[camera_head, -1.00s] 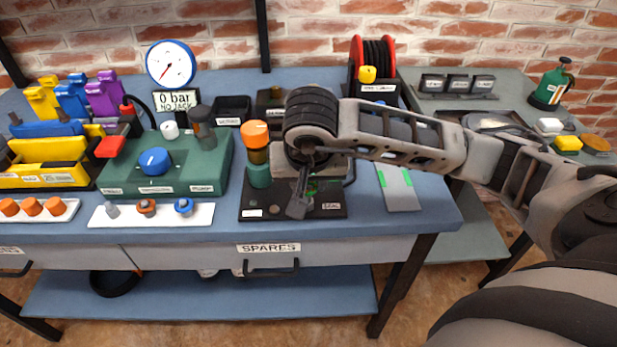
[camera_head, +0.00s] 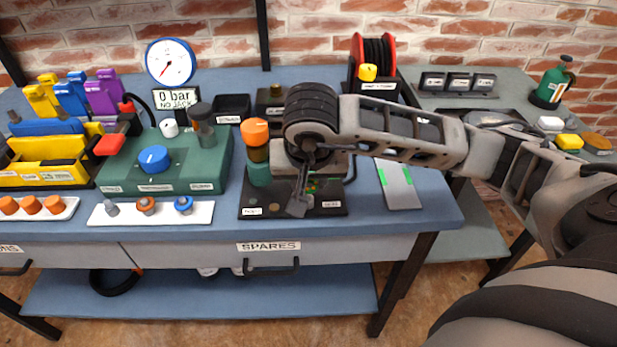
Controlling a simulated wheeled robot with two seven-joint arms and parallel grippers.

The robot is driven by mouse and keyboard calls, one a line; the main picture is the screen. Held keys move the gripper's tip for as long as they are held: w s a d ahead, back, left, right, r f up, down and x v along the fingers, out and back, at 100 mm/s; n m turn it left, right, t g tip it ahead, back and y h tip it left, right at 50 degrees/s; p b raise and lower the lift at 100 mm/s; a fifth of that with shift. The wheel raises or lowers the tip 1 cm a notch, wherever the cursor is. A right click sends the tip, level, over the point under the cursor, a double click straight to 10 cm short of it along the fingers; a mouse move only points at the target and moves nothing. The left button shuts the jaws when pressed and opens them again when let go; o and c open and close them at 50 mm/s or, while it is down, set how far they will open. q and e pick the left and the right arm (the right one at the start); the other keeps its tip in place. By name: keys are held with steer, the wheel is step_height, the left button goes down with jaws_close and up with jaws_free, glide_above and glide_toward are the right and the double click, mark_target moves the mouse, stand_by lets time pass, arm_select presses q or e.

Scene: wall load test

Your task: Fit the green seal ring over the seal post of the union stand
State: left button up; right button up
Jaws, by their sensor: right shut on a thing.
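The union stand (camera_head: 335,194) is a black base plate near the front edge of the blue bench, with labels along its front. My right gripper (camera_head: 299,205) reaches down over the middle of the stand, and its wrist and arm cover much of it. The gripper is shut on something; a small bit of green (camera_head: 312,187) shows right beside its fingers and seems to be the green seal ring. The seal post is hidden or too small to make out, so I cannot tell whether the ring is around it. My left gripper is out of view.
An orange-capped column (camera_head: 255,132) stands close left of my gripper. Left of it are a green block with a blue knob (camera_head: 153,159) and a white tray of fittings (camera_head: 150,213). A grey plate with green marks (camera_head: 398,184) lies to the right.

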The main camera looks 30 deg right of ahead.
mark_target(309, 189)
steer(key=shift+f, duration=0.15)
steer(key=shift+f+b, duration=1)
steer(key=shift+b, duration=0.2)
steer(key=shift+f, duration=0.15)
steer(key=o, duration=1.3)
steer(key=shift+r+p, duration=1.5)
steer(key=shift+r, duration=1.15)
steer(key=shift+r+p, duration=0.85)
steer(key=shift+r, duration=0.55)
